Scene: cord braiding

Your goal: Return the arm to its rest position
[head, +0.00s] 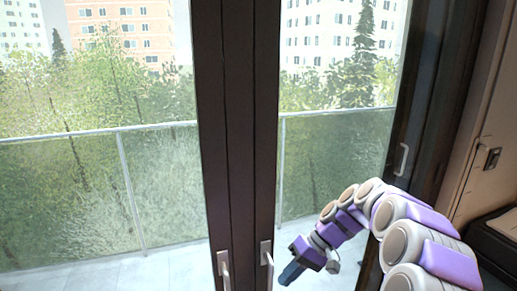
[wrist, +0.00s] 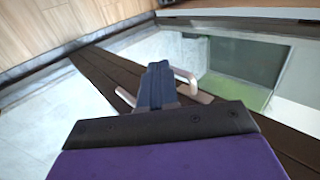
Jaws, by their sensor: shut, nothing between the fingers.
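My gripper (head: 291,272) is at the end of my purple and grey arm, low and right of centre in the head view. Its dark blue fingers are together and hold nothing. In the wrist view the shut fingers (wrist: 159,80) point toward the dark door frame, with door handles on both sides of them in the picture. The arm is bent and comes in from the lower right. I cannot tell the exact gap between the fingers and the handles.
A glass double door with dark frames (head: 237,130) fills the view. It has a left handle (head: 223,268) and a right handle (head: 267,262). Another handle (head: 403,158) is on the right frame. Beyond is a balcony with a glass railing (head: 70,195). A beige cabinet (head: 490,110) stands at right.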

